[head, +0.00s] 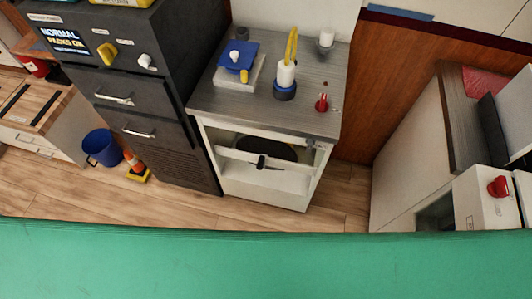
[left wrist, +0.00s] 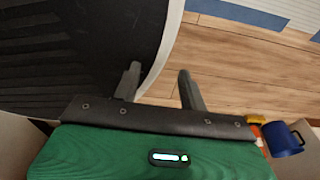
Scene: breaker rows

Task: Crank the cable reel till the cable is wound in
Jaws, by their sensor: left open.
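I cannot make out a cable reel for certain. In the head view a white-fronted cabinet (head: 270,188) has an open front with a dark round shape (head: 265,148) inside. A pale bar (head: 235,157) with a small black part (head: 262,162) crosses that opening. On its grey top stands a white cylinder (head: 286,73) on a blue base, with a yellow loop (head: 292,45) rising from it. My right gripper is not in view.
A blue box (head: 238,55) and a red knob-like piece (head: 321,103) are also on the cabinet top. A dark drawer unit (head: 165,105) stands left of it. A blue bucket (head: 102,148) and an orange cone (head: 134,164) stand on the floor. Open wooden floor (head: 345,207) lies right of the cabinet.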

